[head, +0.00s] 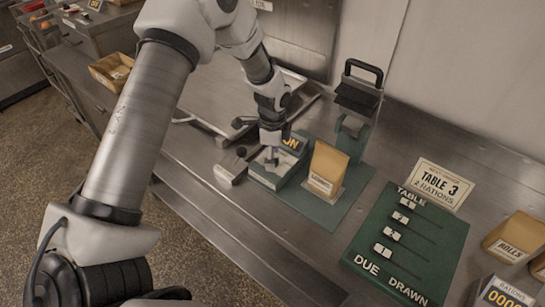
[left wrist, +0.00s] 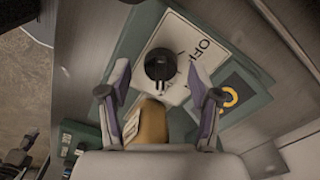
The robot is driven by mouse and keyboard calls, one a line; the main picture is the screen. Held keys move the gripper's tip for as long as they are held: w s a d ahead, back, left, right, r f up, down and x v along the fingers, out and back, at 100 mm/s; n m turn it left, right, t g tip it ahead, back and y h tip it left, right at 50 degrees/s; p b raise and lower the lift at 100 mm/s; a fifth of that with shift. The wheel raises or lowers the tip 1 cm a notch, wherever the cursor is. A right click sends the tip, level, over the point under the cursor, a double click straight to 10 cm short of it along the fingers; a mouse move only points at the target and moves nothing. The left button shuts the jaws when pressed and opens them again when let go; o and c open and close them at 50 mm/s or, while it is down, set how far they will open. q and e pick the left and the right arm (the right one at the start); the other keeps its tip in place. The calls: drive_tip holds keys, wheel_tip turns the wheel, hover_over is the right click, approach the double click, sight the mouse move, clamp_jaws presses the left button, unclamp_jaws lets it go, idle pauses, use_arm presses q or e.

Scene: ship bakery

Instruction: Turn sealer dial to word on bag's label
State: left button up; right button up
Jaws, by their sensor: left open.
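The sealer's dial (left wrist: 161,64) is a round black knob on a white plate printed "OFF"; a pale mark shows on its lower edge. In the head view my left gripper (head: 270,158) hangs over the control box (head: 262,179), hiding the dial. In the left wrist view my open left gripper (left wrist: 159,75) has one finger on each side of the dial; I cannot tell whether they touch it. The brown bag (head: 330,162) stands upright beside the box; its pale label (head: 320,184) is too small to read. The bag (left wrist: 153,121) also shows between the fingers. My right gripper is out of view.
The sealer press (head: 356,100) with a black handle stands behind the bag. A green board (head: 405,250) with sliders and a "TABLE 3, 2 RATIONS" card (head: 436,184) are to the right, near bags labelled "ROLLS" (head: 513,238). A metal tray (head: 200,120) lies left of the box.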

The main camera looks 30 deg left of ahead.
use_arm(q)
wheel_tip(320, 180, up, 11)
drive_tip(key=shift+d+r, duration=0.1)
idle(0.5)
